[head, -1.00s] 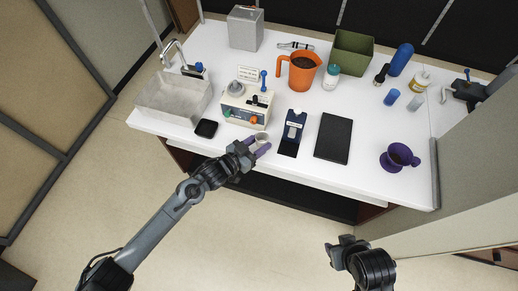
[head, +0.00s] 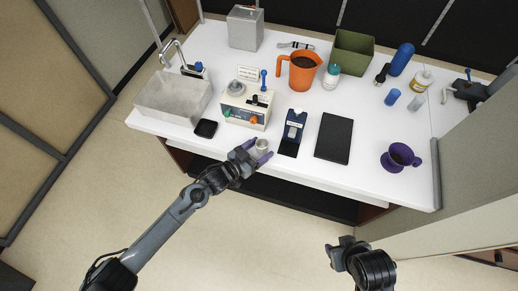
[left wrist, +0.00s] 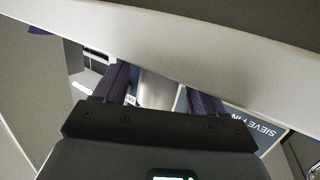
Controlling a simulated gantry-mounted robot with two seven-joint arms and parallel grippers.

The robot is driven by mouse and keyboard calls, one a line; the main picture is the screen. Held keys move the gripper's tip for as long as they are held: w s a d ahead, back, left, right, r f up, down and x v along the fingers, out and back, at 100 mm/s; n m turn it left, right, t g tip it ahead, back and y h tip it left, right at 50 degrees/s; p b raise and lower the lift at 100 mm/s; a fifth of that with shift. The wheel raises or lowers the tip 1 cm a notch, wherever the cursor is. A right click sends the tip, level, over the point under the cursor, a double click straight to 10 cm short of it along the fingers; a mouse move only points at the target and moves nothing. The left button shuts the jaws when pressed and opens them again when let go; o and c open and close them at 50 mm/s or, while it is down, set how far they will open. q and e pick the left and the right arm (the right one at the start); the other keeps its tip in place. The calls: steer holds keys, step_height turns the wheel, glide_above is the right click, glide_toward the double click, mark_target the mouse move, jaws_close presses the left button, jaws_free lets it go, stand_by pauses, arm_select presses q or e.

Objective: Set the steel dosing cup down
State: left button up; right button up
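The steel dosing cup (head: 262,145) is small and grey and stands upright at the front edge of the white table, in front of the white machine. My left gripper (head: 256,152) is at the cup from the front, its purple fingers spread to either side of it. In the left wrist view the cup (left wrist: 155,90) shows between the fingers, close to the left one, with a clear gap to the right one. Its base is hidden there. My right gripper (head: 342,246) is low in the head view, away from the table; its fingers are not clear.
A black slab (head: 333,138) lies further right, then a purple dripper (head: 398,158). The white machine (head: 246,105) and a small black square (head: 206,128) are behind and left. The table's front edge is close.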

arm_select(q)
steer(key=shift+r, duration=0.25)
steer(key=shift+s+a, duration=0.2)
steer(key=shift+a, duration=0.1)
steer(key=s+a+r+n+g+y, duration=0.1)
steer(key=s+a+n+g+y, duration=0.1)
steer(key=s+a, duration=0.5)
steer(key=s+a+r+n+g+y+p, duration=0.1)
steer(key=s+a+y, duration=0.4)
steer(key=s, duration=0.9)
steer(key=s+a+r+n+g+y, duration=0.1)
steer(key=s+a+n+g+y, duration=0.3)
steer(key=s+a, duration=0.5)
steer(key=shift+s+g, duration=0.3)
steer(key=shift+s, duration=0.5)
